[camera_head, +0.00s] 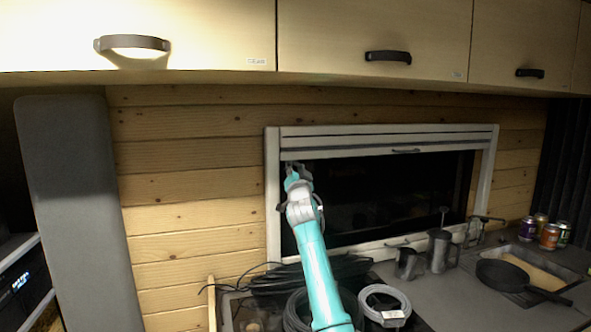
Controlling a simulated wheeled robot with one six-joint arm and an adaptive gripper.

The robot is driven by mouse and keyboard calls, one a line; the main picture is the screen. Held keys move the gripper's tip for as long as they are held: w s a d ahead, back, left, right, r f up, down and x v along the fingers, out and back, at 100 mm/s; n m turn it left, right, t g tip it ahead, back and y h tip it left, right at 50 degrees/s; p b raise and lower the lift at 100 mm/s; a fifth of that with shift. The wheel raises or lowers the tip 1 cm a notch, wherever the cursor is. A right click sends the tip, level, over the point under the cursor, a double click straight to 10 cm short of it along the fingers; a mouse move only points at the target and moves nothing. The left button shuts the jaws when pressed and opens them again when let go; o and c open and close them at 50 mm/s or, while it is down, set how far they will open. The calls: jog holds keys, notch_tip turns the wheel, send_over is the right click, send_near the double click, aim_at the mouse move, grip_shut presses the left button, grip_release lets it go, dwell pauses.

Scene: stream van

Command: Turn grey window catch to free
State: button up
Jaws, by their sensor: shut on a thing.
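The window (385,195) has a pale frame, a dark pane and a raised slatted blind at its top. My gripper (294,168) is at the upper left corner of the window, just below the blind, at the inner edge of the frame. It is shut on the small grey window catch there. The gripper and wrist hide most of the catch, so its angle cannot be made out. My teal arm reaches up to it from the bottom middle of the view.
Overhead cupboards (375,30) hang above the window. Below it lie dark cables, a grey cable coil (385,303), metal jugs (440,250), a black pan (503,276) and several cans (549,236). A tall grey panel (75,200) stands at the left. The wooden wall between is clear.

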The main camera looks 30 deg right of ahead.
jog(key=o, duration=1.1)
jog(key=shift+o, duration=0.2)
jog(key=shift+d+n+t+y, duration=0.1)
jog(key=shift+n+t+y, duration=0.2)
jog(key=shift+n, duration=0.3)
